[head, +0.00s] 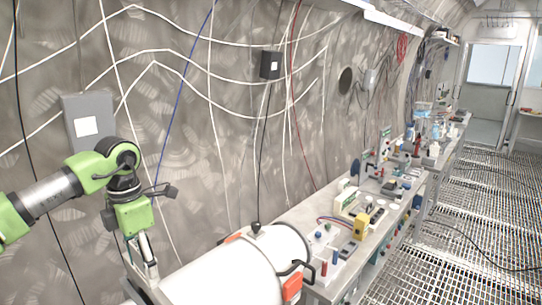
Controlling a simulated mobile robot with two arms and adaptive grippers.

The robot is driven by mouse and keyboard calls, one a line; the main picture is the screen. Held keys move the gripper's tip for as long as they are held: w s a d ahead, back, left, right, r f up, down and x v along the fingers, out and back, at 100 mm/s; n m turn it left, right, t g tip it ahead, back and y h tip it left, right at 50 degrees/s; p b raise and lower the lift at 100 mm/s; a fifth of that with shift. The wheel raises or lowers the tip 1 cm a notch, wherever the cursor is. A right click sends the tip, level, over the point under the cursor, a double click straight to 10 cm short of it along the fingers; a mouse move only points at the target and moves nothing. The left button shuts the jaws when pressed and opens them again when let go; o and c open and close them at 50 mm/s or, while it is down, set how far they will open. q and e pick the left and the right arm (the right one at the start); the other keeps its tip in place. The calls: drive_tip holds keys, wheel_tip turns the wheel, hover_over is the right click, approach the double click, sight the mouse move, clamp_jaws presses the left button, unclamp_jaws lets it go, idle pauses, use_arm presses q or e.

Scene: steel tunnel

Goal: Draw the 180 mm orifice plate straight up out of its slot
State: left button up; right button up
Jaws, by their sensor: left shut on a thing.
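My left arm comes in from the left, and its gripper (147,262) points down beside the near left end of a large white cylinder. Its fingers are close together, shut on a thin grey piece at the lower left, which I take to be the orifice plate. Little of the plate shows, and its slot and lower part are hidden or out of the picture. I cannot tell how far the plate stands in its slot. My right gripper is not in view.
The white cylinder (225,278) with an orange latch (292,287) fills the bottom middle. Beyond it a bench (335,262) with small parts and a yellow device (361,226) runs along the wall. A grey box (88,118) hangs behind my arm. Grating floor lies right.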

use_arm(q)
drive_tip(key=shift+r+p, duration=1.3)
drive_tip(key=shift+r, duration=1.2)
drive_tip(key=shift+r, duration=3.5)
wheel_tip(320, 180, up, 7)
